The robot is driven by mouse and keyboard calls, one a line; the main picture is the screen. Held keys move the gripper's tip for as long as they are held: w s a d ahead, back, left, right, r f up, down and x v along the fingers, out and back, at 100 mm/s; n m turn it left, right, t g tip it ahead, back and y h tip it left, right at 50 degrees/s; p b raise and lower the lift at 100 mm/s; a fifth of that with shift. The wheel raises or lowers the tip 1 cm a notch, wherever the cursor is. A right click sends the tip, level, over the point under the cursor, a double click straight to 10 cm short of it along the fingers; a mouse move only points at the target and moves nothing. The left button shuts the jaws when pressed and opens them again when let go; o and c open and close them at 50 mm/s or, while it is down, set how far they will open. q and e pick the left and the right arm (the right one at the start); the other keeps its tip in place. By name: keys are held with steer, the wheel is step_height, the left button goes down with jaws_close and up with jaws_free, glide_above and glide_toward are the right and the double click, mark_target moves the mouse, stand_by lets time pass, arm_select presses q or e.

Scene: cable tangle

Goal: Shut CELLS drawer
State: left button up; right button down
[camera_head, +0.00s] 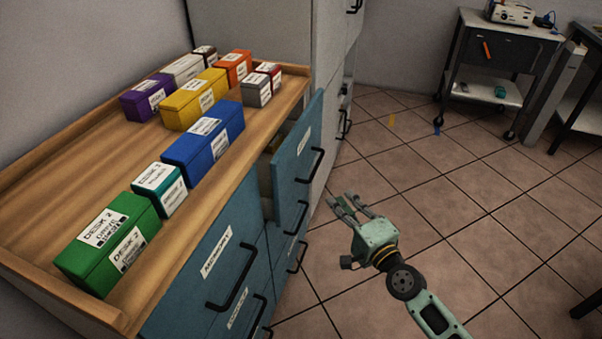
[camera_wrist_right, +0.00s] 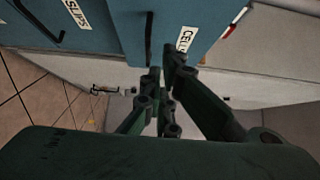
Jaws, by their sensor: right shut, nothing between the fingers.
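The CELLS drawer front (camera_wrist_right: 190,38) is blue, with its white label and a dark handle (camera_wrist_right: 148,38) in the right wrist view. In the head view a blue drawer (camera_head: 289,165) stands pulled out at the cabinet's far end; its label is too small to read. My right gripper (camera_head: 342,203) is shut and empty, in front of and to the right of that drawer. In the right wrist view its fingertips (camera_wrist_right: 164,68) overlap the CELLS front near the label and handle; I cannot tell whether they touch it. My left gripper is not in view.
A wooden cabinet top (camera_head: 75,190) bears several coloured boxes. A SLIPS drawer front (camera_wrist_right: 50,22) is beside the CELLS front in the wrist view. Other black handles (camera_head: 232,288) stick out from the cabinet. The tiled floor (camera_head: 450,200) is open to the right; a cart (camera_head: 490,50) stands behind.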

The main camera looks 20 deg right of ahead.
mark_target(294, 175)
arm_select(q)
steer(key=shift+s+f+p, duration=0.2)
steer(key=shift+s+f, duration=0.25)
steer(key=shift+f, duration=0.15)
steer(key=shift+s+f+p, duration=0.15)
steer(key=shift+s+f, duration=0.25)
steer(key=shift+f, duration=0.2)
arm_select(e)
steer(key=w+a, duration=0.5)
steer(key=w, duration=0.5)
steer(key=shift+w, duration=0.25)
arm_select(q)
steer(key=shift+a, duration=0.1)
arm_select(e)
steer(key=w+a, duration=0.2)
steer(key=a, duration=0.1)
steer(key=w+a, duration=0.1)
steer(key=shift+a, duration=0.15)
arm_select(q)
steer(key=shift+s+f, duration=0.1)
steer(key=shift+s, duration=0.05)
arm_select(e)
steer(key=shift+s, duration=0.1)
